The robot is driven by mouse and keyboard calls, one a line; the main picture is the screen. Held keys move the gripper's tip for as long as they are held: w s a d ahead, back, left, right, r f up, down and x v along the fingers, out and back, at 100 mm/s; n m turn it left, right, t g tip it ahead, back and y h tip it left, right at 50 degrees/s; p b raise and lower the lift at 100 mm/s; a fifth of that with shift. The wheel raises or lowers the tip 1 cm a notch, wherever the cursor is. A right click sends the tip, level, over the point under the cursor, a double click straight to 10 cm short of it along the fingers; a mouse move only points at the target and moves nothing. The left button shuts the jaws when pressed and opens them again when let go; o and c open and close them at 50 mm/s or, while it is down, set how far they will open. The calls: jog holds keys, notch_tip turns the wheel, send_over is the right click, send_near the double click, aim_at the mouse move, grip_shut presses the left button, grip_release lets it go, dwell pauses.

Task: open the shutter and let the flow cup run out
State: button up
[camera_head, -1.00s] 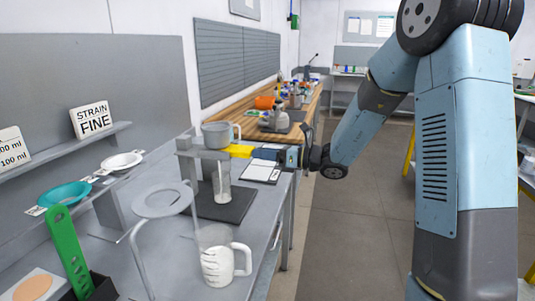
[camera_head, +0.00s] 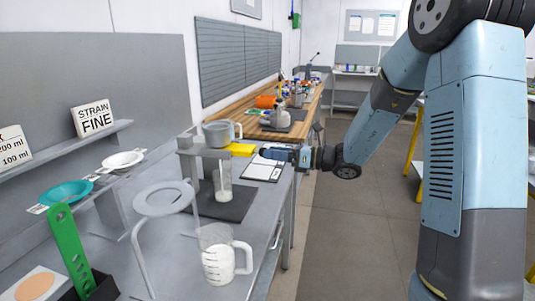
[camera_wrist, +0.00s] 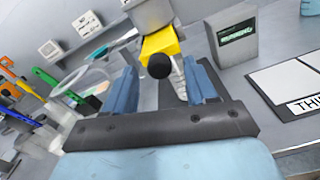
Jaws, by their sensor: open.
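The grey flow cup (camera_head: 217,133) sits on top of a grey stand. The yellow shutter (camera_head: 241,149) sticks out to the right below it. In the wrist view the shutter (camera_wrist: 160,43) shows with a dark round knob (camera_wrist: 159,66) at its near end. A clear glass (camera_head: 223,184) with white content at its bottom stands under the cup. My gripper (camera_head: 275,154) is open and to the right of the shutter, apart from it in the head view. In the wrist view the knob lies between the lines of my two fingers (camera_wrist: 161,75). The inside of the cup is hidden.
A jug (camera_head: 222,258) with white content stands in front, beside a ring stand (camera_head: 163,199). A clipboard (camera_head: 263,169) lies right of the cup stand. A teal strainer (camera_head: 67,193) and a white one (camera_head: 123,160) are at the left. The floor aisle is clear.

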jog(key=v, duration=1)
jog(key=shift+s+d, duration=0.15)
jog(key=shift+d, duration=0.2)
jog(key=s+a+r+n+g+h, duration=0.2)
jog(key=s+n+g+h, duration=0.45)
jog(key=s+n, duration=0.8)
jog(key=s+d+r+n+t+h, duration=0.5)
jog(key=s+d+n+t+h, duration=0.2)
jog(key=s+d+n+h, duration=0.2)
jog(key=s+d+h, duration=0.2)
jog(key=s+d, duration=0.1)
jog(key=shift+s, duration=0.35)
